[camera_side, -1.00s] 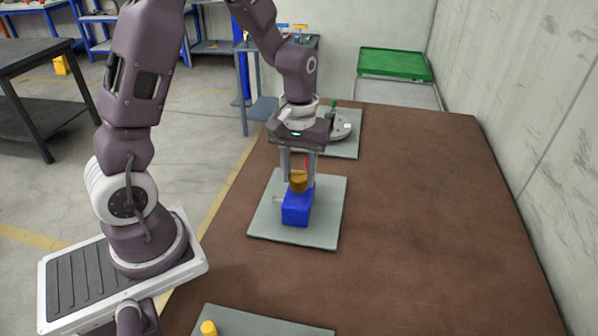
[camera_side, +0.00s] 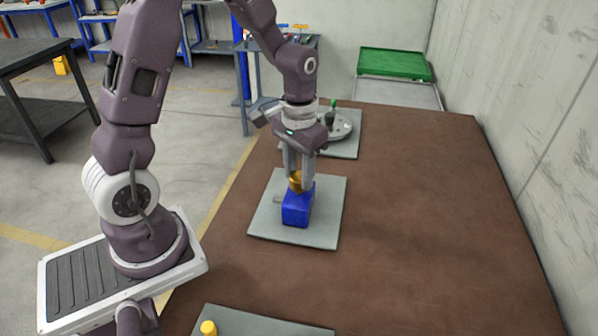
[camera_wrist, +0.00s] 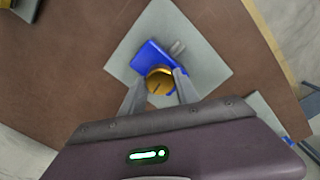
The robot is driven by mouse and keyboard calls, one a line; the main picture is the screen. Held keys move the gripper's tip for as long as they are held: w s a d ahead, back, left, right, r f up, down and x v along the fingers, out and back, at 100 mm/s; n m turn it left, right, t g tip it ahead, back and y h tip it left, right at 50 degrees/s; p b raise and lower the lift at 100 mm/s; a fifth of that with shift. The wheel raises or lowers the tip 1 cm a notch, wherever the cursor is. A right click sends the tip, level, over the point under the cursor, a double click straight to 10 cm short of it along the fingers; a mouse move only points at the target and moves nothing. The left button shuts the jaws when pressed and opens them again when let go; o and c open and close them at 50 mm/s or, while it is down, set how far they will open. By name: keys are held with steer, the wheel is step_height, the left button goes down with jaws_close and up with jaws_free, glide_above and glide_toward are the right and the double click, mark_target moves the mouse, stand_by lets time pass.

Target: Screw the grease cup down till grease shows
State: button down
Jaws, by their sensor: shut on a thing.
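The brass grease cup (camera_side: 295,182) sits on top of a blue block (camera_side: 297,208), which stands on a grey plate (camera_side: 262,218). In the wrist view the round cup (camera_wrist: 159,80) shows a dark mark on its top, beside the blue block (camera_wrist: 150,57). My gripper (camera_side: 299,186) points down over the block, its two fingers shut on the cup from both sides. The fingertips also show in the wrist view (camera_wrist: 157,82). No grease can be made out. The joint under the cup is hidden.
Another grey plate behind carries a round grey device (camera_side: 340,127) with a green-topped handle. A front plate (camera_side: 270,322) holds a yellow knob (camera_side: 208,328). A green tray (camera_side: 393,64) is at the back. The brown table is clear to the right.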

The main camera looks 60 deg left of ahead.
mark_target(299, 176)
steer(key=shift+w, duration=0.1)
steer(key=c, duration=0.9)
jaws_free()
step_height(299, 176, up, 7)
steer(key=shift+r, duration=0.1)
steer(key=s+d+r+m+t, duration=0.1)
steer(key=s+d+r+t, duration=0.1)
steer(key=s+r, duration=0.3)
steer(key=s+d+r+m+t, duration=0.1)
steer(key=s+d+r+t, duration=0.2)
steer(key=s, duration=0.9)
step_height(299, 176, up, 2)
steer(key=shift+d+r+t, duration=0.2)
steer(key=shift+d+t, duration=0.1)
steer(key=shift+d, duration=0.95)
